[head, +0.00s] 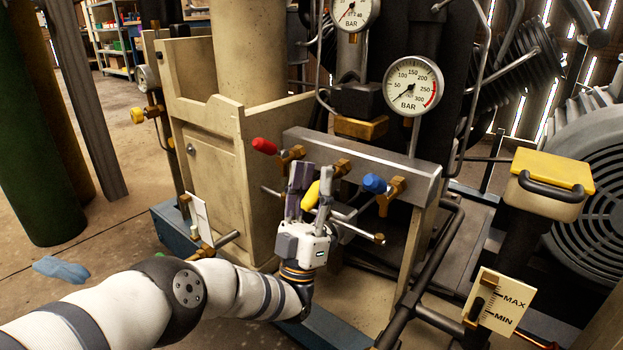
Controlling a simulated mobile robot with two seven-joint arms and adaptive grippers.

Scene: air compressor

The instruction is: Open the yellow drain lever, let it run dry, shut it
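The yellow drain lever (310,196) hangs slanted from a brass valve (340,169) on the grey manifold bar, between the red lever and the blue one. My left gripper (312,172) reaches up at it from below. Its two fingers stand apart with the yellow lever between them. I cannot tell whether they press on it or leave a gap. The fingers hide part of the lever. No liquid shows at the drain outlets. My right gripper is not in view.
The red lever (264,146) and blue lever (374,183) sit close on either side. A pressure gauge (413,86) stands above the manifold (410,171). A MAX/MIN level plate (498,302) and a yellow-topped box (550,180) are at the right. A blue cloth (60,270) lies on the floor.

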